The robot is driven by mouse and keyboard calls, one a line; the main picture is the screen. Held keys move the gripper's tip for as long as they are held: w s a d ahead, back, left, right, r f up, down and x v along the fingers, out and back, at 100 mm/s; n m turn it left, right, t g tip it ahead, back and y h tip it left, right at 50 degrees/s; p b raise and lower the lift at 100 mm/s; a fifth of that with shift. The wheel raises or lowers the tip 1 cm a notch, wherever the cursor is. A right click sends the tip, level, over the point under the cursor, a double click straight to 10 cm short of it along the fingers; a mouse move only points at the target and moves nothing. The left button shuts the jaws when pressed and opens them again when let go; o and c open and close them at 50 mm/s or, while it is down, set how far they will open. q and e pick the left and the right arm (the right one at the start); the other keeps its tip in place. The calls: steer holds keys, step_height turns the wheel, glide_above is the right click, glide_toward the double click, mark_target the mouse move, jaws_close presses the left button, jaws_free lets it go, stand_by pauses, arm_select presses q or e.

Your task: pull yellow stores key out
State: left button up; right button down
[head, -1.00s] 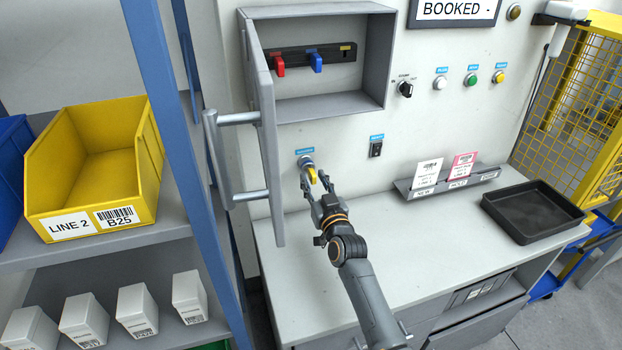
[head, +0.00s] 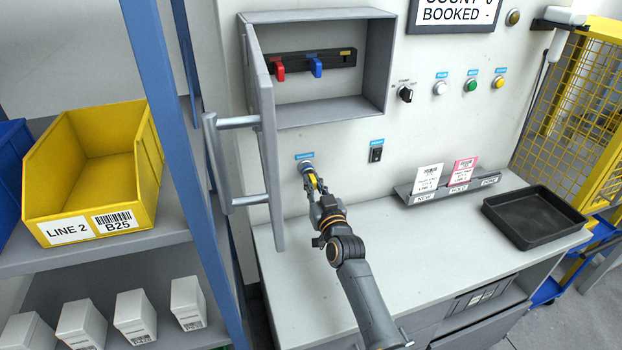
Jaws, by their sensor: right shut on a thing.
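The yellow key (head: 320,185) is at the round lock (head: 306,167) on the pale wall panel, below a small blue label. My right gripper (head: 316,187) is shut on the yellow key, right in front of the lock. The fingers hide part of the key, so I cannot tell how deep it sits in the lock. My left gripper is not in view.
An open grey key cabinet (head: 330,105) holds a red key (head: 278,70) and a blue key (head: 315,66) on a black rack. Its door (head: 262,140) stands open left of my arm. A black tray (head: 535,215) lies on the bench's right end.

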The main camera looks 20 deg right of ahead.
steer(key=shift+s+f+p, duration=0.15)
steer(key=shift+s+p, duration=1.25)
steer(key=shift+s, duration=1)
steer(key=shift+s, duration=0.1)
steer(key=shift+s+d+p, duration=0.1)
steer(key=shift+s+p, duration=0.2)
steer(key=shift+p, duration=0.05)
steer(key=p, duration=0.3)
glide_toward(315, 186)
steer(key=shift+s+f, duration=0.15)
steer(key=shift+s, duration=0.15)
